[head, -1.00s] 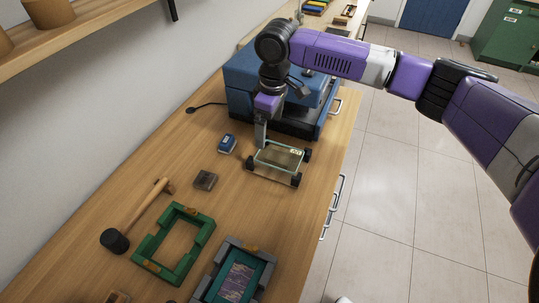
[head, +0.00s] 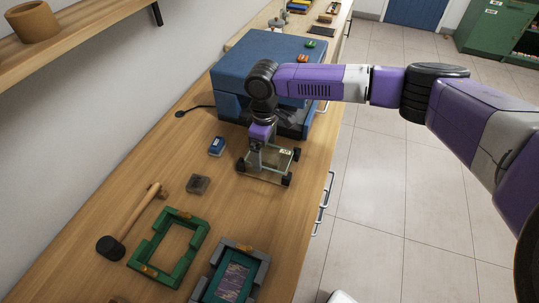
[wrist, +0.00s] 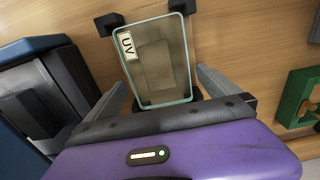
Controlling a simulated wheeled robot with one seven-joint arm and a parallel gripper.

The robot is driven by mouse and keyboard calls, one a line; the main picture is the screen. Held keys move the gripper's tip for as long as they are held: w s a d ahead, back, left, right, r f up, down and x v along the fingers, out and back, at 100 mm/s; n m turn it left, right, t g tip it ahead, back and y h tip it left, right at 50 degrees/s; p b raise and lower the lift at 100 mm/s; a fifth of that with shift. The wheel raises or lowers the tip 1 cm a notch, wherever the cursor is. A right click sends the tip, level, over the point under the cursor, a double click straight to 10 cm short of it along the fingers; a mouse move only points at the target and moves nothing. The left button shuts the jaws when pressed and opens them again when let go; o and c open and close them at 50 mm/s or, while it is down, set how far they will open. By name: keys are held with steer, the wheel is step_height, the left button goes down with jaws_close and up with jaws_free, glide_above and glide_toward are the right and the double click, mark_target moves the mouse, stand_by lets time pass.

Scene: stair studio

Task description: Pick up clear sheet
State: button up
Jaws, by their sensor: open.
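The clear sheet (wrist: 158,62) is a see-through rectangle with a pale green edge and a white "UV" label. It rests on black corner supports above the wooden counter, and also shows in the head view (head: 279,164). My gripper (wrist: 165,82) is open and empty, pointing down at the sheet. In the wrist view its two fingers stand on either side of the sheet's near end. In the head view my gripper (head: 254,164) is at the left end of the sheet. Whether the fingers touch the sheet, I cannot tell.
A blue machine (head: 262,62) stands just behind the sheet. A blue block (head: 216,146), a small brown block (head: 198,184), a mallet (head: 132,222), a green frame (head: 157,256) and a grey frame (head: 206,290) lie on the counter (head: 105,190). The counter's right edge is close to the sheet.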

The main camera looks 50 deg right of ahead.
steer(key=c, duration=1.4)
